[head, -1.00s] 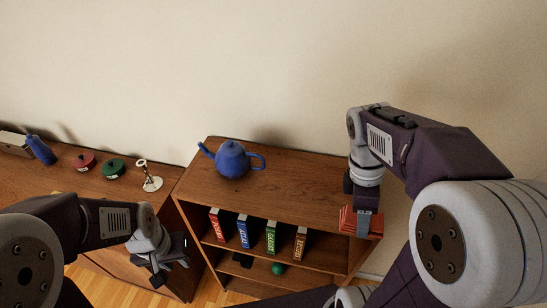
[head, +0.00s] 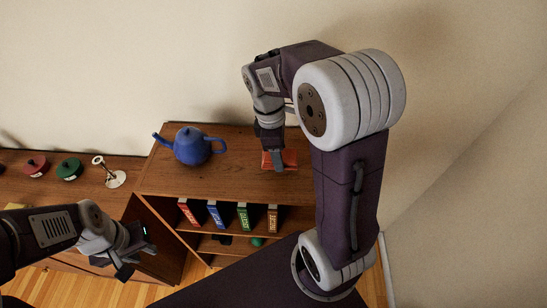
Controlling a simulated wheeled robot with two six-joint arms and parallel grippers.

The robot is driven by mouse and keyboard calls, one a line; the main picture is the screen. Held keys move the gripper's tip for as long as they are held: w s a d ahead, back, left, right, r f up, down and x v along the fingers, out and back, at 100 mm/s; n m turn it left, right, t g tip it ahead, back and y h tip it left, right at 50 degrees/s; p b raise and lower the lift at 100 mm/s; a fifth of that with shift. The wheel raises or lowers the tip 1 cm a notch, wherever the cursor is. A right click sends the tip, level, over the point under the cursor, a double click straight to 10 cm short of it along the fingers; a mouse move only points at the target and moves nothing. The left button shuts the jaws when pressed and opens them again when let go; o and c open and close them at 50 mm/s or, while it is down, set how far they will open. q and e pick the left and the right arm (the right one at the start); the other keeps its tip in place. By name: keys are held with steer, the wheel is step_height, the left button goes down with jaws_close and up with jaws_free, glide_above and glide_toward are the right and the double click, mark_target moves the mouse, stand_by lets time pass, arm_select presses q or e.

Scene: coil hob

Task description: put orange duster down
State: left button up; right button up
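The orange duster (head: 290,157) is at the top of the brown bookcase (head: 225,178), right of the blue teapot. My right gripper (head: 276,162) points down at it, with a grey finger across its front and orange showing on both sides. It looks shut on the duster. I cannot tell whether the duster touches the top board or is just above it. My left gripper (head: 137,260) is empty and looks open, low in front of the left cabinet.
The blue teapot (head: 190,146) stands on the bookcase top. Several books, including a red one (head: 188,212), and a green ball (head: 257,241) are on the shelves below. A green pot (head: 69,169), a red pot (head: 36,166) and a white stand (head: 115,178) are on the left cabinet.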

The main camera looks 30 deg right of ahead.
steer(key=shift+w+a+f, duration=0.25)
steer(key=shift+w+f, duration=0.05)
steer(key=shift+w, duration=0.15)
steer(key=shift+w+a+f, duration=0.2)
steer(key=shift+w+f, duration=0.1)
steer(key=shift+w, duration=0.15)
step_height(320, 180, down, 3)
steer(key=shift+s+p, duration=0.15)
steer(key=shift+p, duration=0.6)
steer(key=shift+f, duration=0.25)
steer(key=shift+f, duration=0.15)
steer(key=shift+f, duration=0.15)
steer(key=o, duration=1.2)
